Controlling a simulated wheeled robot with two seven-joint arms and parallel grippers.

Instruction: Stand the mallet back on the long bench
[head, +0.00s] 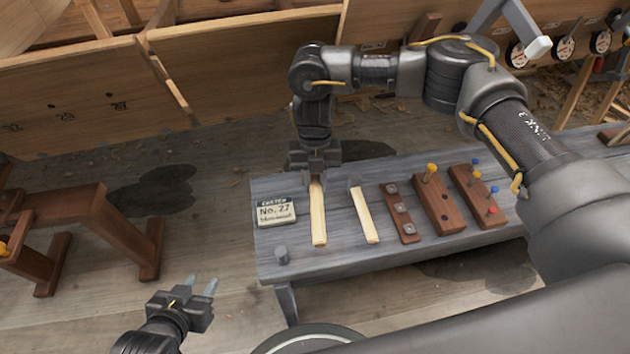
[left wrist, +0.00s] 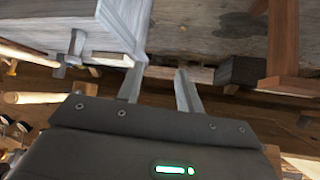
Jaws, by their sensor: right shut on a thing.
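My right gripper (head: 316,172) is shut at the far end of a pale wooden handle (head: 319,218), which looks like the mallet's. The handle points toward me over the left part of the grey long bench (head: 335,259). The gripper covers its far end, so I see no mallet head there. I cannot tell whether the handle touches the bench top. To its right is a second pale handle with a grey head (head: 356,181). My left gripper (head: 208,286) is open and empty, left of the bench; its parted fingers also show in the left wrist view (left wrist: 157,78).
A brown trestle (head: 100,215) stands left. Hull planks (head: 245,65) rise behind.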

